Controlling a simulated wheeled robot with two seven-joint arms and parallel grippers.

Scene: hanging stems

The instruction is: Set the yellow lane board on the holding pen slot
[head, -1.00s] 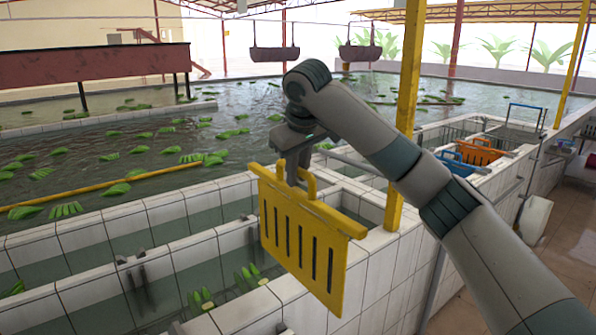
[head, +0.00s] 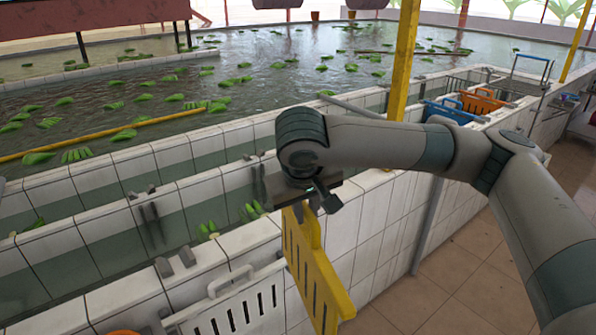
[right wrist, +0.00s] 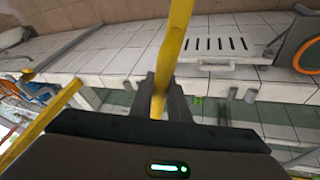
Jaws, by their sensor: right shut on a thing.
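My right gripper (head: 308,198) is shut on the top of the yellow lane board (head: 316,268), a slatted plate that hangs below it, tilted and turned partly edge-on. The board hangs in front of the outer tiled wall, to the right of a white slatted board, and looks clear of it. In the right wrist view the yellow board (right wrist: 177,40) shows edge-on between the fingers (right wrist: 160,98). Pairs of grey slot brackets stand on the tank walls (head: 147,215) and near the white board (head: 176,262). I cannot tell which is the holding pen slot. My left gripper is out of view.
The white slatted board (head: 235,308) hangs on the near wall, with an orange piece (head: 122,332) beside it. A yellow post (head: 403,60) rises behind my arm. Tiled floor (head: 455,265) is open at right.

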